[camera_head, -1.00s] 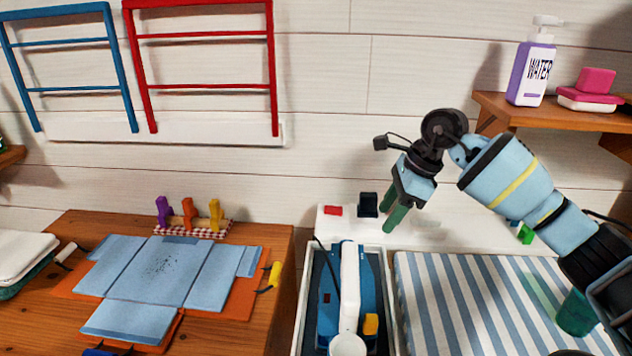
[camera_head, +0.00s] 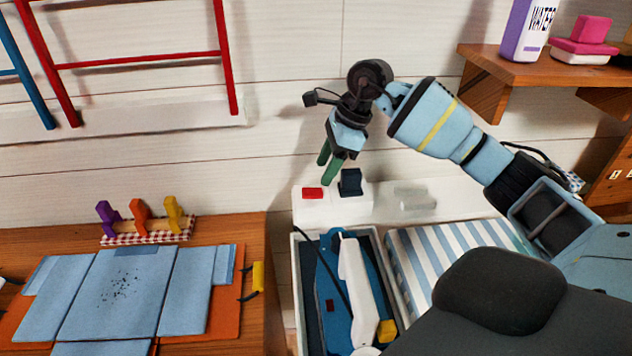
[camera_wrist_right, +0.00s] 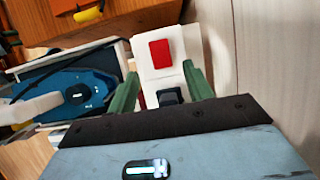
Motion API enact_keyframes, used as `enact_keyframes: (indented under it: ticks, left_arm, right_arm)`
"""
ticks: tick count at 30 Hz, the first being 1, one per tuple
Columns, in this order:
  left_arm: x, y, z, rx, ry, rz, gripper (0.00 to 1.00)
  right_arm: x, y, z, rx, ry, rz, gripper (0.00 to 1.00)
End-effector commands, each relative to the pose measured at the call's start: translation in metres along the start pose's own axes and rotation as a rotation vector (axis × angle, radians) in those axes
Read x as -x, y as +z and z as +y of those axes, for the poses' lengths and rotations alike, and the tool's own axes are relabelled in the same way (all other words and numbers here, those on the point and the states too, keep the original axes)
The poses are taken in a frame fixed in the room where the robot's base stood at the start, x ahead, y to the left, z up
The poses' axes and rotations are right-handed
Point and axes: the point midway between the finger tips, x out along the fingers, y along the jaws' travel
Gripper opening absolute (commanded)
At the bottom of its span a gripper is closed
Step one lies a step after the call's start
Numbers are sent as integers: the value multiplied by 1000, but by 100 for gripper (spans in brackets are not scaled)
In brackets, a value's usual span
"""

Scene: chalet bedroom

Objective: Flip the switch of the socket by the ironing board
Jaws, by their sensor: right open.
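The white socket block (camera_head: 313,213) sits low at the wall behind the iron's tray and the striped ironing board (camera_head: 458,238). It has a red switch (camera_head: 313,193) at its left and a black plug (camera_head: 350,183) to the right of it. In the right wrist view the red switch (camera_wrist_right: 160,53) and the black plug (camera_wrist_right: 170,97) show between my finger lines. My right gripper (camera_head: 328,168) is open and empty, its green fingers pointing down just above the socket. It does not appear to touch the switch. My left gripper is out of view.
A blue and white iron (camera_head: 355,285) lies in a tray with its cord beside it. A wooden table (camera_head: 255,225) with a blue folded cloth (camera_head: 125,290) and coloured pegs stands left. A shelf (camera_head: 520,70) with a purple bottle (camera_head: 525,30) is above right.

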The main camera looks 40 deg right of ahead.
Motion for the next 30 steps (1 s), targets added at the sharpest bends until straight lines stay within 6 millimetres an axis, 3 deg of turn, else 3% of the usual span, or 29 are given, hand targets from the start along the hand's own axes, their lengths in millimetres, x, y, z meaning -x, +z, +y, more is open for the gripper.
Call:
enact_keyframes:
  ticks: [9,22,30]
  left_arm:
    - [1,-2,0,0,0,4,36]
    - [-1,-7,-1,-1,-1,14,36]
    - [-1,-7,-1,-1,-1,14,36]
  right_arm:
    - [-45,0,1,0,3,0,51]
    - [-55,0,0,1,0,0,51]
    - [-55,0,0,1,1,0,17]
